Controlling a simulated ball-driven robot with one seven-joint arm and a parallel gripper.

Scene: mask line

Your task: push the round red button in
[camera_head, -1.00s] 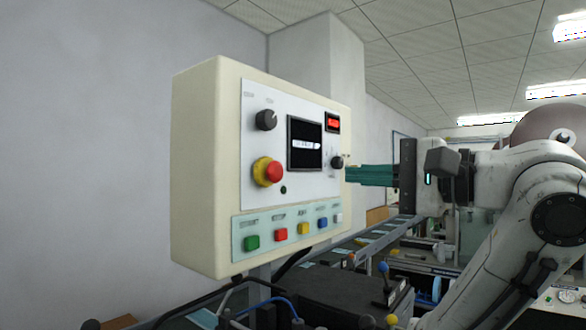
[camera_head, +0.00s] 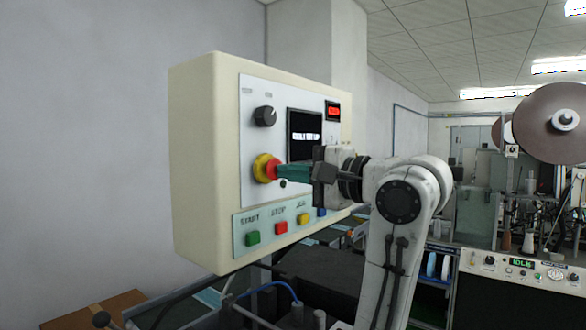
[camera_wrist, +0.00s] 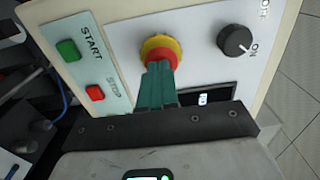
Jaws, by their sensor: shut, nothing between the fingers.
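The round red button (camera_head: 271,169) sits in a yellow ring (camera_head: 260,168) on the white face of the cream control box (camera_head: 195,160). My gripper (camera_head: 280,171) has its green fingers shut and empty. Its fingertips are at the front of the red button in the head view and appear to touch it. I cannot tell how far the button is pressed in.
A black knob (camera_head: 265,116) is above the button, and a dark display (camera_head: 304,135) is to its right. A green START button (camera_head: 253,239) and a red STOP button (camera_head: 281,228) are on the strip below. A spool machine (camera_head: 550,125) stands far right.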

